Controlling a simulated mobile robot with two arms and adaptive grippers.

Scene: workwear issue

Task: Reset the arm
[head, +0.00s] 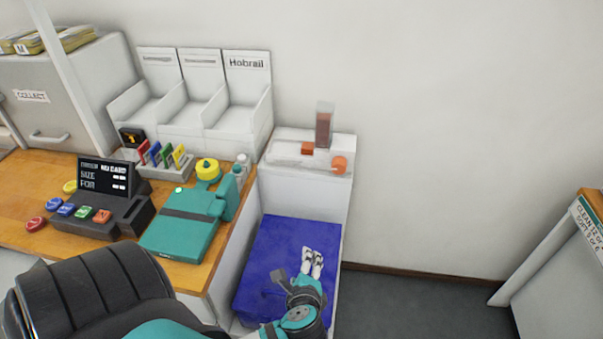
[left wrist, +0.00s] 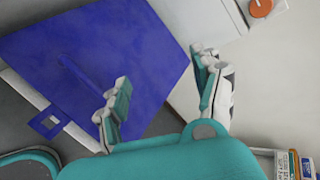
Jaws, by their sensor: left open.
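My left gripper (head: 313,257) is at the lower middle of the head view, above a blue panel (head: 285,235) set in a white-sided bay. In the left wrist view the same gripper (left wrist: 165,72) is open, its two fingers well apart with nothing between them. The blue panel (left wrist: 110,45) lies beyond the fingers and has a small square loop at one corner. Whether the fingers touch it I cannot tell. My right gripper is not in view.
Left of the bay, a wooden counter (head: 25,190) carries a teal device (head: 180,228), a dark terminal (head: 100,210) with coloured buttons and a card rack (head: 165,165). A white unit (head: 285,150) with an orange knob (head: 339,165) stands behind the bay. The floor to the right is clear.

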